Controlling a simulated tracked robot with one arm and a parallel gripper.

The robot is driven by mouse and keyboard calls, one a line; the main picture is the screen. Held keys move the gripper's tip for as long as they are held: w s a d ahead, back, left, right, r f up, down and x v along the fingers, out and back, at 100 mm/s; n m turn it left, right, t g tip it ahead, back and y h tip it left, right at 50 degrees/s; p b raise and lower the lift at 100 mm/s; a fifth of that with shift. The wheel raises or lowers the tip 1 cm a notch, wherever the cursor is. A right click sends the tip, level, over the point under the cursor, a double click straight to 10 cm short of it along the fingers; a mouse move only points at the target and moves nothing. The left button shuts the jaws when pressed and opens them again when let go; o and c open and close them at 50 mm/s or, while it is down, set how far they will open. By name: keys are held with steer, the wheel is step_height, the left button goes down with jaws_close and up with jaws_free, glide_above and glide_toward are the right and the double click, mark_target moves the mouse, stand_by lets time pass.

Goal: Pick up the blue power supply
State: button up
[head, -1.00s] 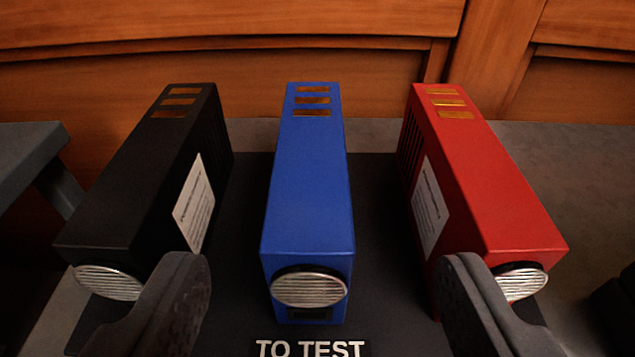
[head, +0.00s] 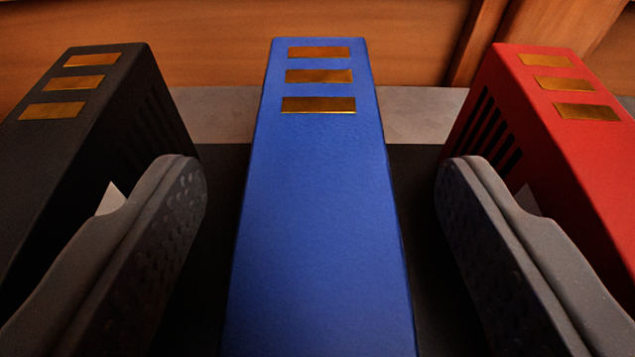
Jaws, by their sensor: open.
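The blue power supply (head: 318,210) stands upright in the middle of the head view, with three gold slots at the far end of its top. Its near end is cut off by the bottom of the picture. My gripper (head: 320,178) is open, one finger on each side of the blue power supply. Dark gaps show between each finger and the blue sides, so neither finger appears to touch it. The gripper is empty.
A black power supply (head: 75,150) stands close on the left and a red one (head: 570,135) close on the right, each beside a finger. They stand on a dark mat (head: 420,180). A wooden panel (head: 200,40) rises behind.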

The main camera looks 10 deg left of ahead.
jaws_close()
